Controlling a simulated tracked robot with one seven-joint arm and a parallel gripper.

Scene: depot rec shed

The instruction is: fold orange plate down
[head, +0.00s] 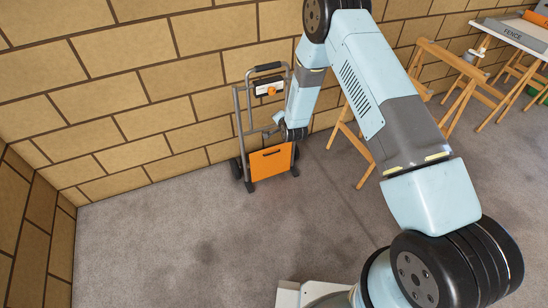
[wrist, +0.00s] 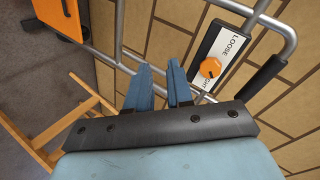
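The orange plate (head: 270,162) stands upright against the lower front of a grey-framed hand truck (head: 238,110). It has a dark slot near its top edge. In the wrist view part of the orange plate (wrist: 62,18) shows at the upper left. An orange knob (wrist: 210,68) sits on a panel marked LOOSE, with a second word partly covered; it also shows in the head view (head: 271,91). My gripper (wrist: 162,72) is open and empty, its fingers a short gap apart, beside the truck frame.
A brick wall (head: 150,100) stands close behind the truck. Wooden trestles (head: 470,75) and a table marked FENCE (head: 515,35) stand to the right. The grey floor (head: 170,240) in front and left of the truck is clear.

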